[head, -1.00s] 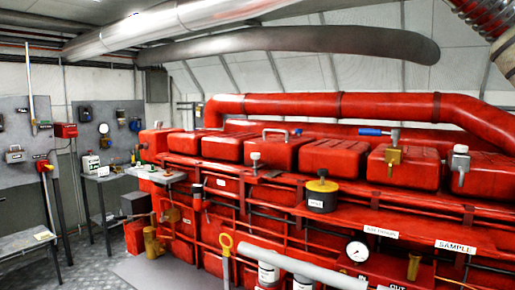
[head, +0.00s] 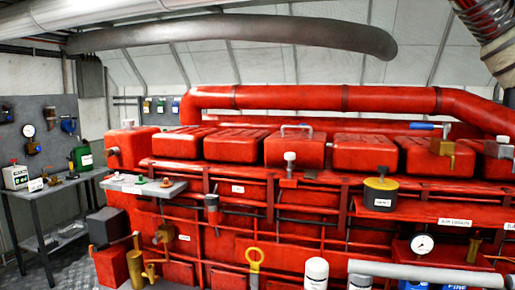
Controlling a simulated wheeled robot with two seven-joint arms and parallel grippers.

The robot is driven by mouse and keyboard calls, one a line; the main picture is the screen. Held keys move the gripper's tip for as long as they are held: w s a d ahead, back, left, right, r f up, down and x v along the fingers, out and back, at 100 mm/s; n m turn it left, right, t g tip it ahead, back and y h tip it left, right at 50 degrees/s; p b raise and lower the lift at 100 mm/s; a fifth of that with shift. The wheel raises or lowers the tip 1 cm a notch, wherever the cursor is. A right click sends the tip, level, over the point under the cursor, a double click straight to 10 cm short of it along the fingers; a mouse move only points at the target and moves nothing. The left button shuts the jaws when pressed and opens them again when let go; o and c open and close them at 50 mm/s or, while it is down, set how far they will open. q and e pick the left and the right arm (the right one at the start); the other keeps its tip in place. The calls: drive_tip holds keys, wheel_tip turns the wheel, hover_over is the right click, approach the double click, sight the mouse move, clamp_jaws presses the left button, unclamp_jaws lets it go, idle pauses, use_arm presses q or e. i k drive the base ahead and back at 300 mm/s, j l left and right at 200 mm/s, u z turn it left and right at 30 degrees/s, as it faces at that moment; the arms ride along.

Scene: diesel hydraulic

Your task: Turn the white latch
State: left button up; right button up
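No part is plainly marked as the white latch, and I cannot tell which part it is. A pale grey bar handle (head: 297,127) lies on top of one engine cover. A brass fitting with a blue handle (head: 423,126) sits farther right. Neither of my grippers is in view.
A grey table (head: 40,190) with a white box and a green can stands at the left. A small grey shelf (head: 143,186) juts from the engine. A pale pipe (head: 425,272) crosses the lower right. A yellow-lidded black pot (head: 380,192) stands on the engine ledge. Some floor shows lower left.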

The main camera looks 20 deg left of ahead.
sight(290, 156)
drive_tip(key=k+j, duration=0.1)
drive_tip(key=j, duration=1.4)
